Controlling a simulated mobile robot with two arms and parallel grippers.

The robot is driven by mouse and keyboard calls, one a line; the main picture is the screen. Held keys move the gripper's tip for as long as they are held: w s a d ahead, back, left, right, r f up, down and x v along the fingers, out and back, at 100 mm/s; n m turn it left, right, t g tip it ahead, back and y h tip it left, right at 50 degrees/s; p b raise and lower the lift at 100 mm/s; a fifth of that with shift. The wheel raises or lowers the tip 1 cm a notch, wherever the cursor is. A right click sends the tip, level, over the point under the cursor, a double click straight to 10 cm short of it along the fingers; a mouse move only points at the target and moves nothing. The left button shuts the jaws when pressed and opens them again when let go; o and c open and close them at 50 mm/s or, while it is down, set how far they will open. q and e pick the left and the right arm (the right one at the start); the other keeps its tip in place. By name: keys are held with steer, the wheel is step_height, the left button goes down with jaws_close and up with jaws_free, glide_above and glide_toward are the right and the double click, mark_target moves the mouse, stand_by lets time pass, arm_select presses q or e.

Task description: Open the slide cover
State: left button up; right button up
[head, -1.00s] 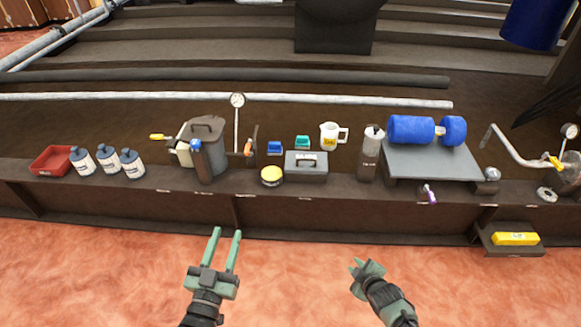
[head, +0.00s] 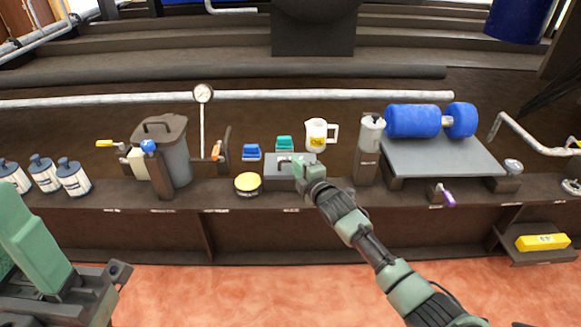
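The grey box with a flat top and a small bar handle (head: 284,162), which looks like the slide cover, sits on the bench near the middle of the head view. My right gripper (head: 302,168) is at the right end of the handle and hides part of the box top. Its fingertips are too small and overlapped to tell whether they grip the handle. No opening shows in the visible part of the top. My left gripper (head: 35,245) is large at the lower left, partly cut off by the frame edge, away from the box.
A grey canister (head: 368,150) is to the right. The floor in front is clear.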

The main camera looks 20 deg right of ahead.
steer(key=x, duration=0.1)
steer(key=b+x, duration=0.1)
steer(key=shift+w+a+f, duration=0.1)
steer(key=shift+w+f, duration=0.15)
steer(key=shift+w, duration=0.05)
steer(key=shift+w+b, duration=0.3)
steer(key=shift+w, duration=0.3)
jaws_close()
stand_by(0.8)
